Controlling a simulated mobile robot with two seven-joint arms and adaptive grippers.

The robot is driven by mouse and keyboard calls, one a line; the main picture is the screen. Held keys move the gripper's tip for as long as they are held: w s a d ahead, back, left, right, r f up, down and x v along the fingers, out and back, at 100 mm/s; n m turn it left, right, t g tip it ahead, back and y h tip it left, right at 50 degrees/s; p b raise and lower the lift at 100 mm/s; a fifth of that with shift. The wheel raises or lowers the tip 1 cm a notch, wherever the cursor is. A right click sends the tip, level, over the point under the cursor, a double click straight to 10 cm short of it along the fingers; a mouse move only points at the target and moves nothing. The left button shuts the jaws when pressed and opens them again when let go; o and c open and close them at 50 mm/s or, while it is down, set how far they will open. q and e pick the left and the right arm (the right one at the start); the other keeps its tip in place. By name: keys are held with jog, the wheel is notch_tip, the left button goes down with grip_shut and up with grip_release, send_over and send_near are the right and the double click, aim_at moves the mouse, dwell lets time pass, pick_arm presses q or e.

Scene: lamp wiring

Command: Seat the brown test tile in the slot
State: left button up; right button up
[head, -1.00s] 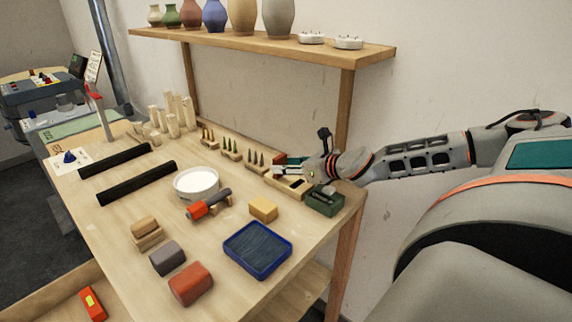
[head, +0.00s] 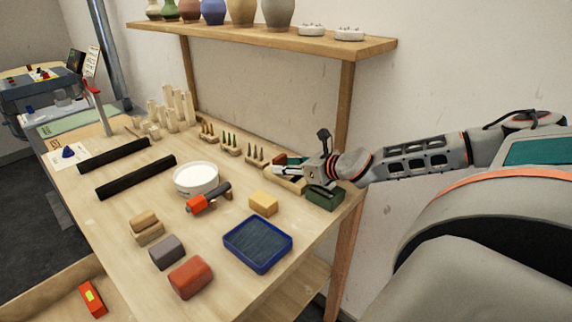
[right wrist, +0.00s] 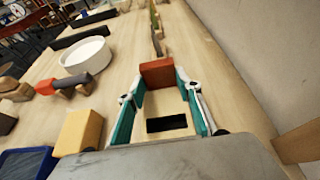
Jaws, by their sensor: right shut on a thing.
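The brown test tile (right wrist: 157,73) is reddish brown and sits between the teal-padded fingertips of my right gripper (right wrist: 160,79). In the head view the tile (head: 279,159) is a small reddish patch at the fingertips. The right gripper (head: 287,166) is shut on it at the back right of the bench. A pale wooden block (right wrist: 182,108) with a dark rectangular slot (right wrist: 166,124) lies below the fingers in the right wrist view. The slot is apart from the tile, which shows beyond it. The height of the tile above the block cannot be told. My left gripper is not in view.
A dark green box (head: 323,198) stands beside the gripper at the bench's right edge. Racks of small pointed pieces (head: 231,147) line the back. A yellow block (head: 263,203), a blue tray (head: 258,245) and a white tub (head: 196,181) stand nearer. A shelf (head: 270,36) with vases is above.

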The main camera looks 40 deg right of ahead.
jog(key=shift+f, duration=0.1)
jog(key=o, duration=1.2)
jog(key=shift+o, duration=0.2)
jog(key=shift+s, duration=0.1)
jog(key=shift+v, duration=0.8)
jog(key=v, duration=0.9)
jog(key=shift+s+r, duration=0.35)
jog(key=shift+s, duration=0.2)
